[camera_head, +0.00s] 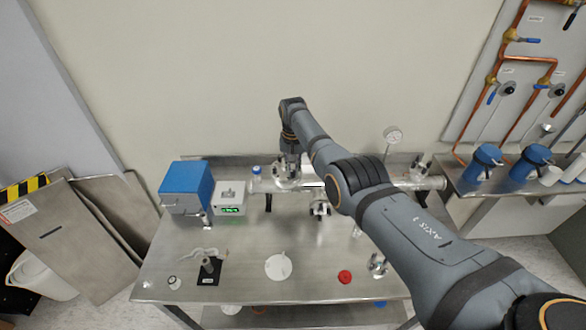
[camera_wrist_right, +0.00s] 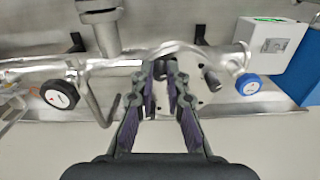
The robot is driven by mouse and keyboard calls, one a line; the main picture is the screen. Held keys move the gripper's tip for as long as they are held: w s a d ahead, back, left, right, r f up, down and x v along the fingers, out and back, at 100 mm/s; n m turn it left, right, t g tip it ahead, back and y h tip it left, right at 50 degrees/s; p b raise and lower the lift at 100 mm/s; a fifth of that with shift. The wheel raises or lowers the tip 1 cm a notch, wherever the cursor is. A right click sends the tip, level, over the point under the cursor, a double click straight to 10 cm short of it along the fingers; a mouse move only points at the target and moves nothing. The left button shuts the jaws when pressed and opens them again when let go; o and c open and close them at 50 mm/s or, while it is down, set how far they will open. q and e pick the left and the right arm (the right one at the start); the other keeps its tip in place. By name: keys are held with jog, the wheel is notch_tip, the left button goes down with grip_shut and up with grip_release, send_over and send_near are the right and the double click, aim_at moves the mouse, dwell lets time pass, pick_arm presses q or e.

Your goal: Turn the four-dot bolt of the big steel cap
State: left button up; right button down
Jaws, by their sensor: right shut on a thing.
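The big steel cap (camera_head: 287,183) sits on the steel pipe line at the back of the bench. In the right wrist view its bright plate (camera_wrist_right: 203,95) shows partly behind my fingers. My right gripper (camera_head: 290,158) points down at the cap from above. In the right wrist view the right gripper's fingertips (camera_wrist_right: 165,76) are close together, shut on a bolt at the cap. The bolt is mostly hidden between the fingers, and its dots cannot be read. Another dark bolt (camera_wrist_right: 211,78) stands to the right of the fingers. My left gripper is not in view.
A blue knob (camera_wrist_right: 249,84) and a black knob (camera_wrist_right: 60,94) flank the cap. A bent steel handle (camera_wrist_right: 98,108) stands left of the fingers. A blue box (camera_head: 186,186) and a white meter (camera_head: 230,198) stand to the left. A red cap (camera_head: 345,276) lies on the bench front.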

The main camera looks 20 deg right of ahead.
jog(key=m, duration=1.3)
dwell(0.5)
jog(key=c, duration=1.6)
grip_release()
jog(key=shift+c, duration=0.2)
jog(key=shift+r, duration=0.1)
